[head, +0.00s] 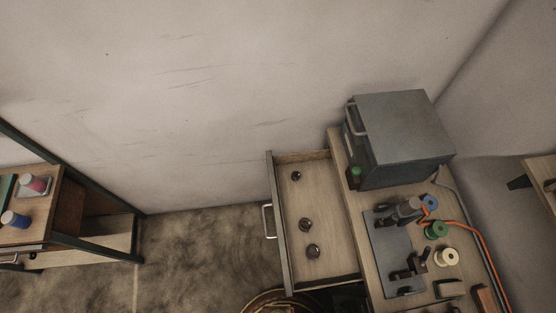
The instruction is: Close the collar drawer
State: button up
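The collar drawer (318,259) is pulled well out from the left side of the workbench (364,240). Its front panel with a pale bar handle (267,221) faces left. Inside on the wooden bottom lie three small dark round collars: one at the back (296,175), one in the middle (305,224) and one nearer the front (313,251). My gripper is not in view.
On the bench stand a grey metal box (405,135) with a handle, a dark plate with a fixture (390,240), and several spools, including a green one (436,230). A shelf (70,215) stands at left. The floor (190,250) left of the drawer is open; a round basket-like rim (270,299) shows below it.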

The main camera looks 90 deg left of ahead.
aim_at(317, 197)
jog(key=u, duration=3.1)
jog(key=i+z, duration=0.15)
jog(key=z, duration=0.2)
